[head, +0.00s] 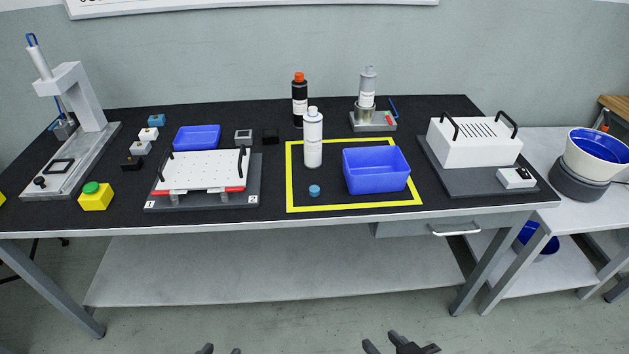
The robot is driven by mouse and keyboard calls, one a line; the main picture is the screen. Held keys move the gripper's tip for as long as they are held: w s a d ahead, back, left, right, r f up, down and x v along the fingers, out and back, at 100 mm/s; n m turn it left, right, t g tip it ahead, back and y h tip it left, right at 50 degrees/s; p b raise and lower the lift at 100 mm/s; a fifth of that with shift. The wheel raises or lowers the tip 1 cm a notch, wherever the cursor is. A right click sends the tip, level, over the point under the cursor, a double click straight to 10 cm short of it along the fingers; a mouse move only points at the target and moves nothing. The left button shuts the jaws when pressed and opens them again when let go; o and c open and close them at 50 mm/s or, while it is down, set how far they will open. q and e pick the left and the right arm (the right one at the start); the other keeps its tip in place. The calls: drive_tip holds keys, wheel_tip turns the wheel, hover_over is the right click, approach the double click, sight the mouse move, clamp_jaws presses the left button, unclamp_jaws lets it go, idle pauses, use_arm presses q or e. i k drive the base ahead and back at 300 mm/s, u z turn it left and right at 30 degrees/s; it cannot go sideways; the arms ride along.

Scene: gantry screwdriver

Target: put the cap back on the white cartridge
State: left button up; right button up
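The white cartridge (313,143) stands upright on the black tabletop, inside the yellow taped square. Its narrow white tip is bare. A small blue cap (314,190) lies on the table just in front of the cartridge, apart from it, near the front yellow line. My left gripper (220,350) shows only its fingertips at the bottom edge; they are spread apart and empty. My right gripper (381,342) is also at the bottom edge, fingers apart and empty. Both are in front of the table, well away from cartridge and cap.
A blue bin (376,170) stands right of the cartridge. A black bottle with an orange top (299,100) stands behind it, and a grey cartridge in a metal holder (367,90) at the back right. A white perforated plate fixture (202,171) is at left. The yellow square's front left is clear.

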sight(312, 120)
drive_tip(key=z, duration=1.8)
drive_tip(key=i, duration=1.05)
drive_tip(key=u, duration=2.9)
